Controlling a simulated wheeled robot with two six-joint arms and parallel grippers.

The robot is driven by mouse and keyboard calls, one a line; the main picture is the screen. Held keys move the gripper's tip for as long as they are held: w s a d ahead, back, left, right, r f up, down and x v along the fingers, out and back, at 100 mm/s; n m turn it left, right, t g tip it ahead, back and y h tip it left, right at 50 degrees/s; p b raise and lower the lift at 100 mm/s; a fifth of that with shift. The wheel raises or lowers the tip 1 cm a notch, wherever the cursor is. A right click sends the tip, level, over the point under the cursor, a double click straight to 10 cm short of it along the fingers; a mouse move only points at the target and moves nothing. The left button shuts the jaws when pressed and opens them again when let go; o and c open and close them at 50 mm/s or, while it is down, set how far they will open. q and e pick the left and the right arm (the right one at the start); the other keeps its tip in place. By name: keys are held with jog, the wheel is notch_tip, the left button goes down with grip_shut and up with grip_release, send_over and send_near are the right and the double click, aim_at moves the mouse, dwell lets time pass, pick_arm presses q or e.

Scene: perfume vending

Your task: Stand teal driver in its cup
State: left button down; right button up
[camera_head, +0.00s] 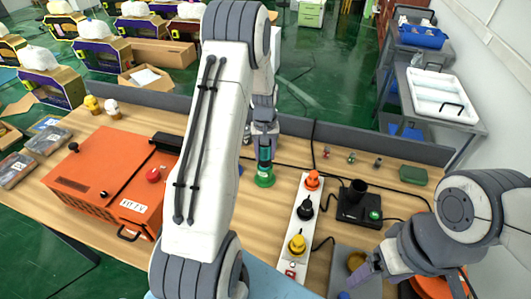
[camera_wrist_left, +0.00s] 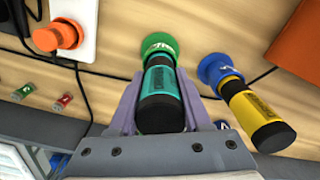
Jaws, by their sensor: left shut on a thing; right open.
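The teal driver (camera_head: 265,153) is upright in the head view, its lower end meeting the green cup (camera_head: 264,179) on the table. In the left wrist view the teal driver (camera_wrist_left: 160,90) has a black end towards the camera, and the green cup (camera_wrist_left: 158,43) lies directly behind its far end. I cannot tell how deep the driver sits in the cup. My left gripper (camera_wrist_left: 160,108) is shut around the driver's handle; it shows in the head view (camera_head: 264,135) above the cup. My right gripper (camera_head: 362,277) is open at the lower right.
A yellow driver (camera_wrist_left: 252,112) stands in a blue cup (camera_wrist_left: 214,68) beside the green one. A white power strip (camera_head: 302,222) with orange, black and yellow plugs lies to the right. An orange case (camera_head: 112,180) lies left. A black device (camera_head: 358,207) stands further right.

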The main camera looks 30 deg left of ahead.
pick_arm(q)
jog(key=shift+c, duration=1.4)
grip_release()
notch_tip(320, 180, up, 11)
jog(key=shift+f+b, duration=0.2)
jog(key=shift+b, duration=1.05)
jog(key=s+d+r+m, duration=0.2)
jog(key=s+d+m, duration=0.25)
jog(key=d, duration=0.65)
jog(key=s+d+r+m, duration=0.3)
jog(key=s+d, duration=0.3)
jog(key=d, duration=0.6)
jog(key=s+d+m, duration=0.3)
jog(key=s, duration=0.5)
jog(key=s+d+f+m+h, duration=0.1)
jog(key=s+d+m, duration=0.2)
jog(key=s, duration=0.6)
jog(key=shift+s+f+m+b, duration=0.2)
jog(key=shift+m+b, duration=0.15)
jog(key=shift+m, duration=0.3)
